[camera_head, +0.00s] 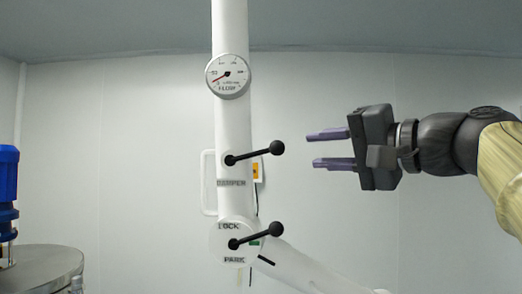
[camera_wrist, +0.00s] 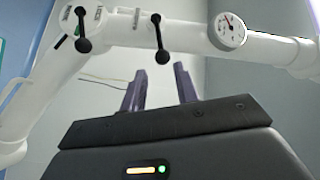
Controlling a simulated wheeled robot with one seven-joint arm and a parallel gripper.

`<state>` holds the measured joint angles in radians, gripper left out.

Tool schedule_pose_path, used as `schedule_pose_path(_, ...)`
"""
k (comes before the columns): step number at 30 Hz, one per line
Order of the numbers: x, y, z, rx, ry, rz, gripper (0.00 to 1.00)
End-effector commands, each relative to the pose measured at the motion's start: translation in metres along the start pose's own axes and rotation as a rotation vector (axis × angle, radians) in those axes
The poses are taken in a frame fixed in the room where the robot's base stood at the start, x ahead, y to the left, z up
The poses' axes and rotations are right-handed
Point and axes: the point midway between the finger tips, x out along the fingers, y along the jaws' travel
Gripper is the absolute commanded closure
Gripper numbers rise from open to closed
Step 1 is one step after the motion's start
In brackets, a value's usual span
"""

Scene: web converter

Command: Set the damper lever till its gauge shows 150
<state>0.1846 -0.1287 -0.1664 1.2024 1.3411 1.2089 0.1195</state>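The damper lever (camera_head: 256,154) is a black rod with a ball knob on a white vertical pipe, above the label DAMPER. Its knob points right and slightly up. The round flow gauge (camera_head: 228,75) sits higher on the same pipe; its red needle points to the lower left, and its numbers are too small to read surely. My gripper (camera_head: 329,149) is open and empty, to the right of the damper knob and apart from it. In the wrist view the damper lever (camera_wrist: 160,38) and gauge (camera_wrist: 226,32) show beyond my fingers (camera_wrist: 161,88).
A similar black lever (camera_head: 257,236) with LOCK and PARK labels sits below on the pipe joint. A white pipe branch (camera_head: 315,269) runs to the lower right. A blue motor (camera_head: 8,185) and a metal vessel (camera_head: 45,266) stand at left. Free room lies around my gripper.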

Motion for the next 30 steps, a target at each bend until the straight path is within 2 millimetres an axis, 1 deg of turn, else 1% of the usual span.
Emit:
schedule_pose_path(1, 0.01, -0.002, -0.001, 0.002, -0.004, 0.0, 0.69)
schedule_pose_path(3, 0.022, -0.002, -0.001, 0.003, -0.004, 0.0, 0.69)
schedule_pose_path(21, 0.127, -0.003, -0.001, 0.002, -0.003, 0.0, 0.69)
schedule_pose_path(25, 0.14, -0.002, -0.001, 0.002, -0.002, 0.0, 0.69)
schedule_pose_path(30, 0.145, 0.0, 0.0, 0.001, 0.0, 0.0, 0.69)
